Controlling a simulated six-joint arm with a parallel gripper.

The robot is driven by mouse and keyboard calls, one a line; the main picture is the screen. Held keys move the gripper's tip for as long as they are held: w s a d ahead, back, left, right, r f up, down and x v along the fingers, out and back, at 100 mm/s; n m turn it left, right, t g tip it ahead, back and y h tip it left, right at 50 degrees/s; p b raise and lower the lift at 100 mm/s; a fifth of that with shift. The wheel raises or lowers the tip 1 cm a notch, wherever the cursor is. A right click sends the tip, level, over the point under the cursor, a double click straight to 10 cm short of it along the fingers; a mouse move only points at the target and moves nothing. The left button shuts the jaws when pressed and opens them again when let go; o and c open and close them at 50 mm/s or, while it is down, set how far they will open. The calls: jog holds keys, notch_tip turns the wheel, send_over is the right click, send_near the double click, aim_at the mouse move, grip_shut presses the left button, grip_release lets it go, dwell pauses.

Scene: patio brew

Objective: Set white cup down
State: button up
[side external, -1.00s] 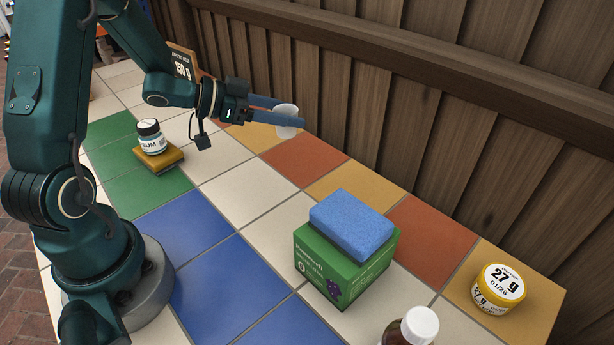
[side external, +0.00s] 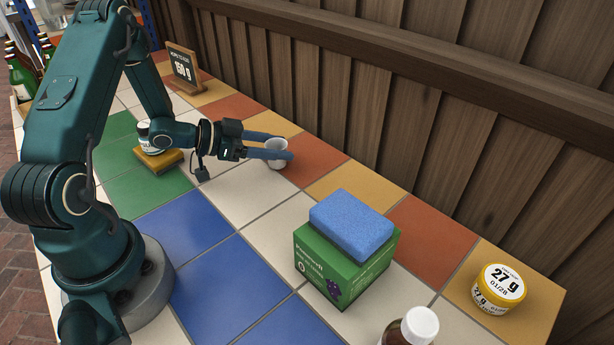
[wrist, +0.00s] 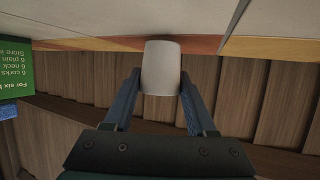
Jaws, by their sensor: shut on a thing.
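The white cup (side external: 277,156) is upright between the blue fingers of my gripper (side external: 279,147), over the tiles near the orange tile by the fence. My gripper is shut on the cup. In the wrist view the cup (wrist: 161,68) sits between the two fingertips of my gripper (wrist: 160,84), and the picture is upside down. The cup is close to the tiles; I cannot tell whether its base touches them.
A green box (side external: 342,272) with a blue sponge (side external: 352,224) on top stands to the right. A yellow tub (side external: 498,290) and a white-capped bottle (side external: 421,322) are farther right. A sign (side external: 183,68) stands at the back. A jar sits on a yellow sponge (side external: 158,163) behind my arm.

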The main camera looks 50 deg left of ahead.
jog(key=shift+f, duration=0.15)
jog(key=shift+f, duration=0.1)
jog(key=o, duration=1.3)
